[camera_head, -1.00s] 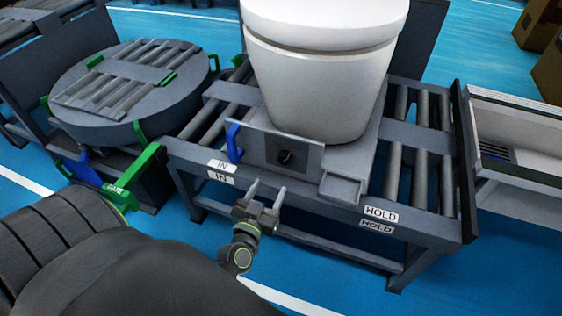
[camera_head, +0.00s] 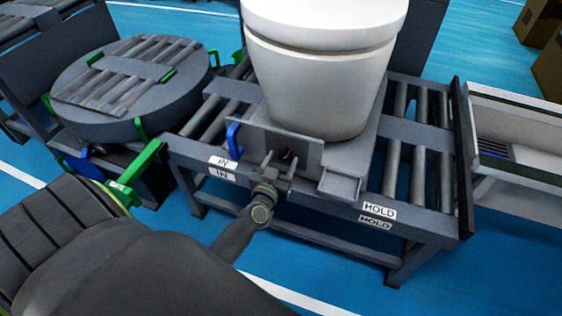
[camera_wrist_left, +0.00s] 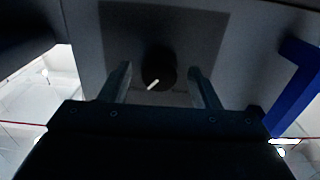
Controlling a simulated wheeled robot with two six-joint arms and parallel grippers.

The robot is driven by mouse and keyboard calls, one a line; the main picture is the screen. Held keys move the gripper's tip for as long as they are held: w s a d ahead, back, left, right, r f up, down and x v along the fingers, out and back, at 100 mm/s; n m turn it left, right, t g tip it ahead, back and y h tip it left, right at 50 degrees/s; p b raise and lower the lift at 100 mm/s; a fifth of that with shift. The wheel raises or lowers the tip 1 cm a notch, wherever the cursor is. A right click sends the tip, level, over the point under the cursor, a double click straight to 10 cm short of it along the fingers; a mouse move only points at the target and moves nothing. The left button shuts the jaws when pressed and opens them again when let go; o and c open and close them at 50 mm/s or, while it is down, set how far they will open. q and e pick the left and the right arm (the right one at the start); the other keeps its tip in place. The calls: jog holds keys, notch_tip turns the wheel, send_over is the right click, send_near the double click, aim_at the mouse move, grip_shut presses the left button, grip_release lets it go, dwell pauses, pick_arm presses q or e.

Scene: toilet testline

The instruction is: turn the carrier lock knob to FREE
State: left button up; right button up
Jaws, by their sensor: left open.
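The carrier lock knob (camera_wrist_left: 158,68) is a dark round knob with a white pointer mark, on a dark plate on the carrier's front panel. In the wrist view the pointer slants toward the lower left. In the head view the knob (camera_head: 287,154) is partly hidden by my left gripper (camera_head: 280,160). That gripper is open, its fingers pointing at the panel. In the wrist view its two fingertips (camera_wrist_left: 160,78) stand to the left and right of the knob, apart from it. Whether the fingers reach past the knob's face cannot be told. My right gripper is not in view.
A blue lever (camera_head: 233,141) stands left of the panel and shows at the right in the wrist view (camera_wrist_left: 295,90). A white toilet (camera_head: 315,75) sits on the carrier above. A round roller turntable (camera_head: 125,90) with green brackets is at the left.

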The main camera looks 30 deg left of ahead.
pick_arm(q)
jog(key=c, duration=1)
